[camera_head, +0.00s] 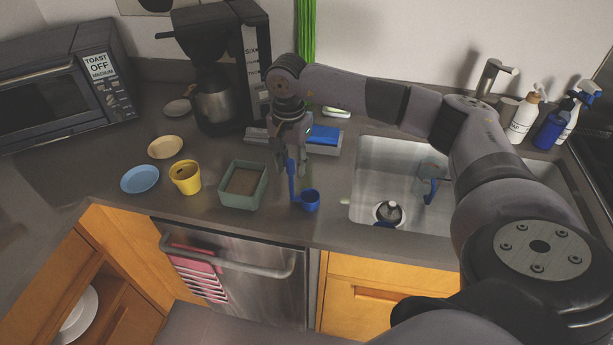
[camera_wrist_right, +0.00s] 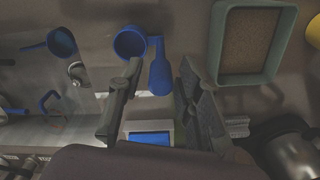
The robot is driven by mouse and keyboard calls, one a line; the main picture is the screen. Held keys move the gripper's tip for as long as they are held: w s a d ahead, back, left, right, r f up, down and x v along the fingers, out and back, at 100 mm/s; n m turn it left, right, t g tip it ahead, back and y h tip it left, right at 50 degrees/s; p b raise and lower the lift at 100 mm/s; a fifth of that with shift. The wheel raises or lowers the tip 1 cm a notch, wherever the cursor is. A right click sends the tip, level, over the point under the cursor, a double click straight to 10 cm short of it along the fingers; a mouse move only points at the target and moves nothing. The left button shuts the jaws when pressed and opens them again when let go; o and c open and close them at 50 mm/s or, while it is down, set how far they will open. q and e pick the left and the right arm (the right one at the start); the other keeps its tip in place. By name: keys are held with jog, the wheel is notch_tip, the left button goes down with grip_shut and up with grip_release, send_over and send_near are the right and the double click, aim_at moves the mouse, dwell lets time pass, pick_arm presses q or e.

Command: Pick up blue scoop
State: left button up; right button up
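The blue scoop (camera_head: 310,201) lies on the grey counter between the green-grey box and the sink, its handle pointing back toward my right gripper (camera_head: 292,170). In the right wrist view the scoop's round cup (camera_wrist_right: 130,43) is at the top centre, with its handle (camera_wrist_right: 160,72) below right. My right gripper (camera_wrist_right: 160,70) is open, one finger on each side of the handle in the picture. A gap shows between the handle and each finger; I cannot tell how far the fingertips are above the counter. My left gripper is not in view.
A green-grey box (camera_head: 225,200) stands just left of the scoop. A tray with a blue sponge (camera_head: 323,134) lies behind. A yellow cup (camera_head: 186,178) and the coffee maker (camera_head: 220,55) are left.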

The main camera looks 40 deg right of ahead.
aim_at(292, 174)
notch_tip(292, 174, down, 4)
jog(key=shift+s+a+r+p, duration=0.1)
jog(key=shift+r+p, duration=0.15)
jog(key=shift+p, duration=0.6)
jog(key=shift+f, duration=0.35)
jog(key=shift+c, duration=0.3)
grip_shut()
